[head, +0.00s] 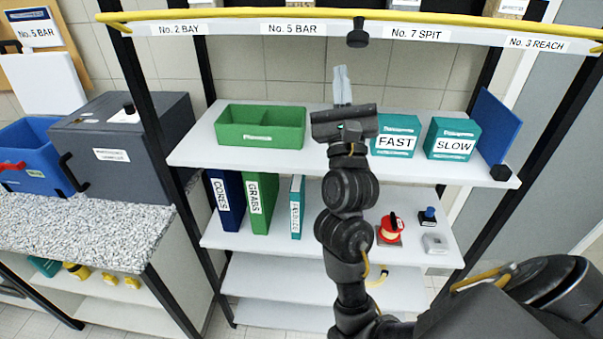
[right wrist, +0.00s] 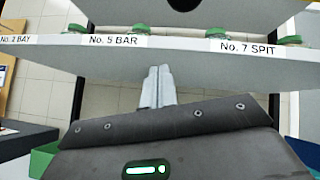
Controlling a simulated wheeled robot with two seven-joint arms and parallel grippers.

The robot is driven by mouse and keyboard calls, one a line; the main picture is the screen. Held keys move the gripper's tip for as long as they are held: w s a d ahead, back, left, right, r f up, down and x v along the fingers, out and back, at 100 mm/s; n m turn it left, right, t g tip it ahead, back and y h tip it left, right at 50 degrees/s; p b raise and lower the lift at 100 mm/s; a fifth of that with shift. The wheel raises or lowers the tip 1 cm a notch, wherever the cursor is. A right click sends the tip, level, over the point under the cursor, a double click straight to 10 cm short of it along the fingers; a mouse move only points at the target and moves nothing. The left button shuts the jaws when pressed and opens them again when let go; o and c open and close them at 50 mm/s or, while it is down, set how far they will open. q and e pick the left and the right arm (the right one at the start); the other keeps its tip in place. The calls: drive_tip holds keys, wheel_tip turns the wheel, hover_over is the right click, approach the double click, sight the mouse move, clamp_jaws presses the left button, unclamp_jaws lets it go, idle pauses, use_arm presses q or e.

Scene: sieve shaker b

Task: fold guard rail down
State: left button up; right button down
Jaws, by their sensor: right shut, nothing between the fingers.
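The yellow guard rail (head: 230,14) runs across the top of the shelf rack, along the front of the labelled top shelf (head: 233,29). A black knob (head: 357,33) hangs at its middle, between the No. 5 BAR and No. 7 SPIT labels. My right gripper (head: 341,72) points up below the knob, with a gap between them, and is shut and empty. In the right wrist view its fingertips (right wrist: 159,70) stand just below the labelled shelf edge; a dark round shape, possibly the knob, is cut off at the top. My left gripper is not in view.
On the shelf behind my arm stand a green bin (head: 261,128), FAST (head: 396,135) and SLOW (head: 452,138) boxes and a blue panel (head: 497,125). Binders (head: 260,200) stand below. Black posts (head: 145,95) flank the rack. A grey case (head: 120,140) sits on the left counter.

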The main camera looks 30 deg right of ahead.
drive_tip(key=shift+w+a+f+n+g+y+b, duration=0.15)
drive_tip(key=shift+w+a+f+n+g+y, duration=0.7)
drive_tip(key=shift+f+n+y, duration=1.6)
drive_tip(key=shift+w+a+f+n+g+y+b, duration=0.15)
drive_tip(key=shift+w+a+f+n+g+y, duration=0.7)
drive_tip(key=shift+f+n, duration=3.05)
drive_tip(key=shift+w+a+f+n+g+y+b, duration=0.15)
drive_tip(key=shift+w+a+f+n+g+y, duration=1.2)
drive_tip(key=shift+f, duration=3.05)
drive_tip(key=shift+s+d+n+t+y, duration=0.25)
drive_tip(key=shift+s+d+n+t, duration=0.1)
drive_tip(key=shift+d+n+t, duration=0.35)
